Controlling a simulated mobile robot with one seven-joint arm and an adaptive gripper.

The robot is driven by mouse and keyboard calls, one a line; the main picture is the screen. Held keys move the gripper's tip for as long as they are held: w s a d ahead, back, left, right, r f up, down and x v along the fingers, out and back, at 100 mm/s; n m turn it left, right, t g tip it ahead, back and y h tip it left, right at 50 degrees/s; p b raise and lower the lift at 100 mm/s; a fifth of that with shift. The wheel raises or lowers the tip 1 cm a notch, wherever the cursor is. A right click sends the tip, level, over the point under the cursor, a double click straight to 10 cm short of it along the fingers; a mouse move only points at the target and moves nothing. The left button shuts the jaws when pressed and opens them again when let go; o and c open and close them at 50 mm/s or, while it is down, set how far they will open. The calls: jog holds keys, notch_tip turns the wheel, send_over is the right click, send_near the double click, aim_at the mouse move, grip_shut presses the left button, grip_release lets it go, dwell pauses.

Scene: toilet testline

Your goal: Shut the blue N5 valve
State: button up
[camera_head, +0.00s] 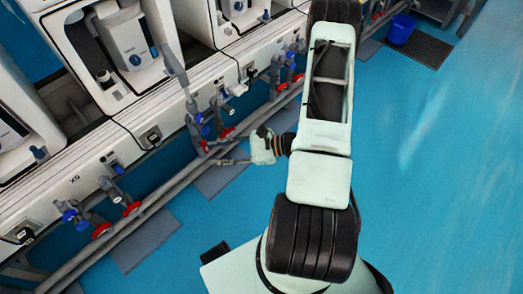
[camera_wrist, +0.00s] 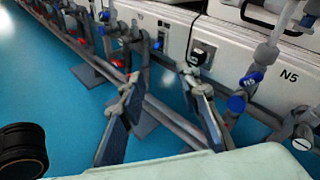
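In the wrist view a blue valve handle (camera_wrist: 252,79) with small white lettering sits on grey pipework at the right, beside the white panel marked N5. A second blue handle (camera_wrist: 236,103) is just below it; the lettering is too small to read surely. In the head view, blue handles (camera_head: 199,118) show on the pipes left of my gripper (camera_head: 224,152); which one is N5 cannot be read there. My gripper (camera_wrist: 160,100) is open and empty, its two fingers wide apart in the wrist view. The blue handles lie right of both fingers, apart from them.
Long grey pipes (camera_head: 165,195) run along the white bench front, close to my gripper. Red valves (camera_head: 131,208) and more blue handles sit along them. A socket (camera_wrist: 200,54) is on the panel. The blue floor (camera_head: 440,170) to the right is clear; a blue bucket (camera_head: 401,29) stands at the back.

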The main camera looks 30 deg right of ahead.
jog(key=s+d+r+n+g+h+p, duration=0.1)
jog(key=s+d+r+n+g+h, duration=0.3)
jog(key=s+d+n+g, duration=0.4)
jog(key=shift+s+d+r+n+g+h, duration=0.3)
jog(key=shift+s+d+r+g, duration=0.1)
jog(key=shift+s+d+r, duration=0.6)
jog(key=shift+a+f, duration=0.2)
jog(key=shift+a, duration=0.05)
